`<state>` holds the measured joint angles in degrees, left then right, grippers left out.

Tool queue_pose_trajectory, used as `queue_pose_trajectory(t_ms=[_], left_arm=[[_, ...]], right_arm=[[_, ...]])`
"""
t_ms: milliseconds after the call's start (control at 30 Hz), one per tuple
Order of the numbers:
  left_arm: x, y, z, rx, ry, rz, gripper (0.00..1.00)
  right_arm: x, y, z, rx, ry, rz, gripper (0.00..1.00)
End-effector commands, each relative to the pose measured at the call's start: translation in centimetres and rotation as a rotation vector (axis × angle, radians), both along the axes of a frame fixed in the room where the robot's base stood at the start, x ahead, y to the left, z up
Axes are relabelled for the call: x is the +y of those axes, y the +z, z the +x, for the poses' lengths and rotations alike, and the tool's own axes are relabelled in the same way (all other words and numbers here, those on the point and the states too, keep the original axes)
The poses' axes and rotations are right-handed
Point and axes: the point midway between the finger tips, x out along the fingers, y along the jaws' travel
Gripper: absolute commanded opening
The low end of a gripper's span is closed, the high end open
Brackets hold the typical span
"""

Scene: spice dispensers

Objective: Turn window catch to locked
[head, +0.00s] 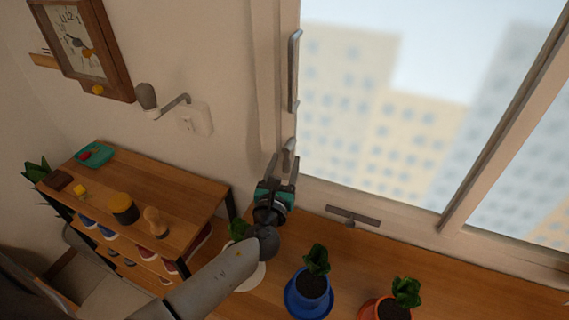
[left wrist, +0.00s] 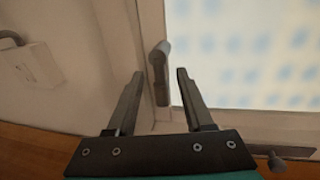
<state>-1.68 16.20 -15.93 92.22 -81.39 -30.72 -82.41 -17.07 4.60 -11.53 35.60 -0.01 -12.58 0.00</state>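A small grey metal catch (head: 289,147) sits low on the left side of the window frame. In the left wrist view the catch (left wrist: 161,72) hangs roughly upright, with a rounded top, and appears between the two fingertips. My left gripper (head: 281,168) is open, pointing up at the catch from just below; it also shows in the left wrist view (left wrist: 158,73). The fingers stand apart with a gap on both sides of the catch, and I see no contact. My right gripper is not in view.
A long vertical handle (head: 294,72) is higher on the frame. A flat metal latch (head: 352,215) is on the bottom frame. A blue plant pot (head: 308,296) and an orange pot (head: 390,309) stand on the wooden surface. A wooden shelf (head: 150,180) is at left.

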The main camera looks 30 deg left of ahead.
Motion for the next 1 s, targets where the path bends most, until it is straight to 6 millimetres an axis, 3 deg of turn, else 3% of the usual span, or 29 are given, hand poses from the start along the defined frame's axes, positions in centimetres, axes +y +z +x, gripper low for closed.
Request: queue_pose_trajectory(t_ms=[67,433,1000], left_arm=[[-0.01,-0.01,-0.02,0.0,0.0,0.0,0.42],[-0.02,-0.01,-0.05,0.0,0.0,0.0,0.0],[-0.02,-0.02,-0.05,0.0,0.0,0.001,0.0]], right_arm=[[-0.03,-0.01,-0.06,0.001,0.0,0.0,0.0],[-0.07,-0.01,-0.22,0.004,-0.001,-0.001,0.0],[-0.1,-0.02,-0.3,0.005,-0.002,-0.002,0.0]])
